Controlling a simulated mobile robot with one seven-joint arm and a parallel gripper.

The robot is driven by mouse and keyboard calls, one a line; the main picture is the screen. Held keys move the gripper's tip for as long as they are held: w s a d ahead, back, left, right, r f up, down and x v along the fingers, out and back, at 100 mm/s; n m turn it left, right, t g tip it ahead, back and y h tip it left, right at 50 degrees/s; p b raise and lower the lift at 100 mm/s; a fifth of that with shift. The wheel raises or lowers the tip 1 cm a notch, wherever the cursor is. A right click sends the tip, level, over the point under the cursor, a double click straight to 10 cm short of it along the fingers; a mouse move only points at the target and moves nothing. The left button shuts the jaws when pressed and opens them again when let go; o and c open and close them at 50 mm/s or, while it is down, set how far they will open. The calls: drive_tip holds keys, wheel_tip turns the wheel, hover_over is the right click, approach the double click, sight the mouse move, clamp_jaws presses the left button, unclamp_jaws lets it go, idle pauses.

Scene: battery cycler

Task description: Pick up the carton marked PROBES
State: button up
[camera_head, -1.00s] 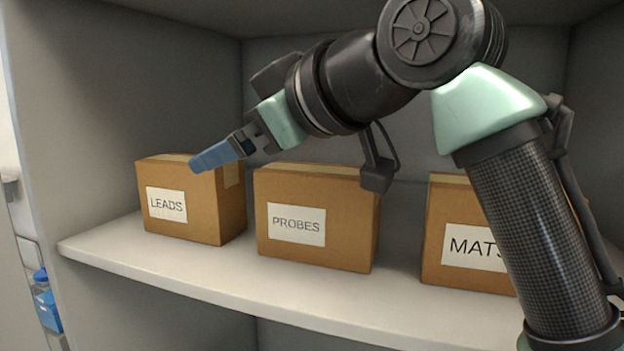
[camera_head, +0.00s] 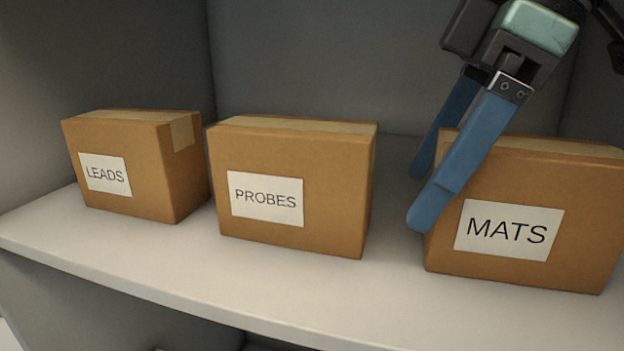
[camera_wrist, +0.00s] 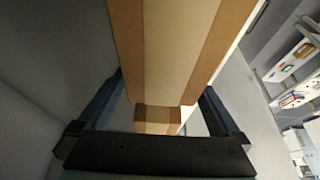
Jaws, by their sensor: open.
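The PROBES carton (camera_head: 335,190) is a brown box with a white label, upright in the middle of the shelf. My gripper (camera_head: 417,200) is open and empty, with blue fingers slanting down and left. Its fingertips are right of the PROBES carton, apart from it in the picture. They overlap the left end of the MATS carton (camera_head: 590,230), hiding part of it. The wrist view shows my gripper's two fingers (camera_wrist: 158,100) apart, with taped cardboard beyond; I cannot tell for certain which carton that is.
The LEADS carton (camera_head: 115,145) stands left of PROBES with a narrow gap. The white shelf (camera_head: 180,255) has a bare front strip. A grey back wall (camera_head: 300,60) stands behind. A wider gap separates PROBES and MATS.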

sight(303, 126)
drive_tip(key=a, duration=0.2)
drive_tip(key=w+a, duration=0.1)
drive_tip(key=a, duration=0.3)
drive_tip(key=shift+w+a+r+p, duration=0.15)
drive_tip(key=shift+w+a+p, duration=0.1)
drive_tip(key=shift+w+p, duration=0.1)
drive_tip(key=shift+w+a, duration=0.4)
drive_tip(key=shift+a, duration=0.45)
drive_tip(key=a, duration=0.1)
drive_tip(key=a+p, duration=0.1)
drive_tip(key=shift+w+a, duration=0.35)
drive_tip(key=shift+a, duration=0.05)
drive_tip(key=shift+x, duration=1.2)
drive_tip(key=shift+f, duration=0.35)
drive_tip(key=shift+f+p, duration=0.25)
drive_tip(key=shift+p, duration=0.05)
drive_tip(key=c, duration=1.5)
drive_tip(key=shift+w+r, duration=0.1)
